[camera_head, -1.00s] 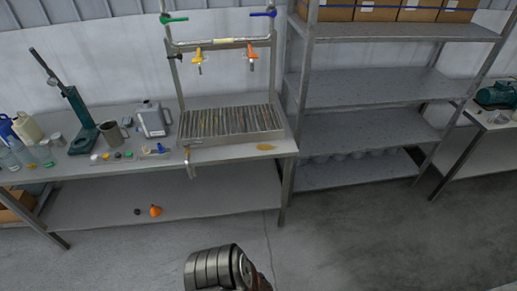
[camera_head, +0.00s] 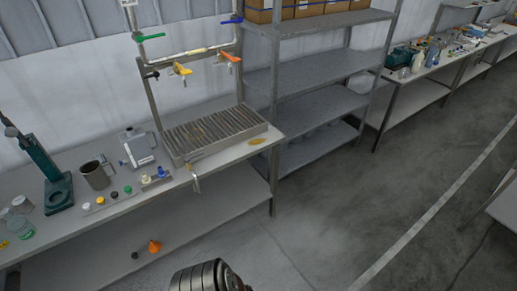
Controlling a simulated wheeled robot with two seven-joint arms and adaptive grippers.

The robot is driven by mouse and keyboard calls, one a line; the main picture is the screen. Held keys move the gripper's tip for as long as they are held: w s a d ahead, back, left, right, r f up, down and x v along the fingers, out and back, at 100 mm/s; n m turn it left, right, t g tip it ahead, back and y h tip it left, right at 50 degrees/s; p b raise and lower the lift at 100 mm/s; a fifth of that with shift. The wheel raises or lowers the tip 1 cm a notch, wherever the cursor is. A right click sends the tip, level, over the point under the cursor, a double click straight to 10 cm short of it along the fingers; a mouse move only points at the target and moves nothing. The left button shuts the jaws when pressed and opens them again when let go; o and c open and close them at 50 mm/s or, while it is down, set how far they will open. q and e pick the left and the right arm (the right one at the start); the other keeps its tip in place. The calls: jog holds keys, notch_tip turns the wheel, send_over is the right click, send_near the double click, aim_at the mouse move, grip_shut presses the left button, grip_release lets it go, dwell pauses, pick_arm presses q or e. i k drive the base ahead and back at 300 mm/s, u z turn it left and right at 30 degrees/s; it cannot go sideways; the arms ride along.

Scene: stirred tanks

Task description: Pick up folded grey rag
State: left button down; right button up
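I cannot make out a folded grey rag in the head view. The near workbench (camera_head: 235,156) carries a slatted metal drain tray (camera_head: 215,133), a grey jerrycan (camera_head: 138,147), a metal mug (camera_head: 96,175) and several small coloured caps. A flat yellow-brown patch (camera_head: 257,141) lies near its right end. A ribbed metal part of my own arm shows at the bottom edge. Neither gripper is in view.
A grey shelf rack (camera_head: 315,103) with cardboard boxes (camera_head: 308,9) on top stands right of the bench. A farther bench (camera_head: 420,76) holds a green machine (camera_head: 399,58) and small items. The floor (camera_head: 345,215) ahead is clear. A table edge (camera_head: 503,207) shows at right.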

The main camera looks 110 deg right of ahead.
aim_at(101, 157)
jog(key=z, duration=0.5)
jog(key=i, duration=1.3)
jog(key=z, duration=1.8)
jog(key=i, duration=0.9)
jog(key=z, duration=1.6)
jog(key=i, duration=0.8)
jog(key=u, duration=3.1)
jog(key=k, duration=0.95)
